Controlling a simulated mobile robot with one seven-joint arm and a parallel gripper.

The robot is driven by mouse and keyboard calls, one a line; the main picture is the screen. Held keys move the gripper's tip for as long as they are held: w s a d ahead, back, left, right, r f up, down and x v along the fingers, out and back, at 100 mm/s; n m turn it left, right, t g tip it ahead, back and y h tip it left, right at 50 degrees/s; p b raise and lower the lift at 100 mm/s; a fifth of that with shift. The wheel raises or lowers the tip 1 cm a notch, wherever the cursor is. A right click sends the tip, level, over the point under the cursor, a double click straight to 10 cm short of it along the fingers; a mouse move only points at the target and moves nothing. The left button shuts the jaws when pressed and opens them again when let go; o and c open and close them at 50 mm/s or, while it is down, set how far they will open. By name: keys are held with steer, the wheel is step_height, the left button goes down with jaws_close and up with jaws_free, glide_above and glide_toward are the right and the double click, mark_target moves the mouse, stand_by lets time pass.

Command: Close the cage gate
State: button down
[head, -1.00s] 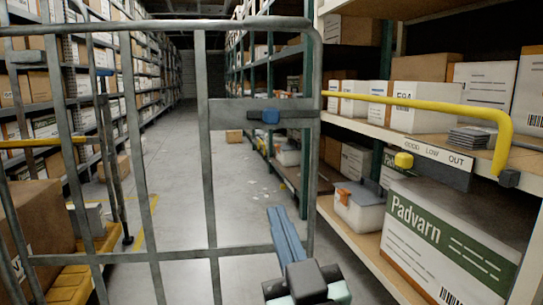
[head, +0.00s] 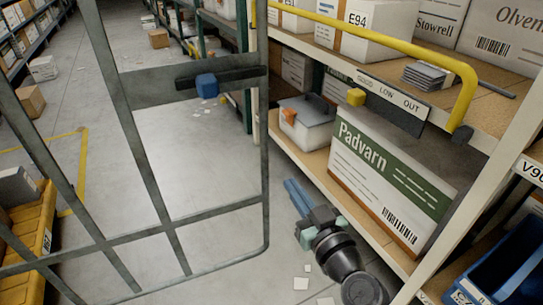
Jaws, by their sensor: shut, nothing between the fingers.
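The cage gate (head: 265,175) is a grey barred metal frame across the left half of the head view. Its rounded lower right corner shows; its top is out of view. A dark plate across it carries a blue block (head: 207,86) on a black bar. My gripper (head: 290,184), with blue fingers, is low, just right of the gate's right edge in the picture. The fingers are shut and empty, pointing up and left in the picture. A gap shows between them and the gate bar, and I see no contact.
A rack stands at right, with a yellow rail (head: 400,46), a sign with a yellow slider (head: 356,97) and a Padvarn box (head: 385,190) close beside my arm. A yellow pallet-like base (head: 32,240) is at lower left. Floor (head: 180,150) behind the gate is mostly clear.

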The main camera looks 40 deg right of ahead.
mark_target(268, 152)
steer(key=b+x, duration=0.1)
steer(key=x, duration=0.9)
steer(key=shift+w+b, duration=0.1)
steer(key=shift+b, duration=0.3)
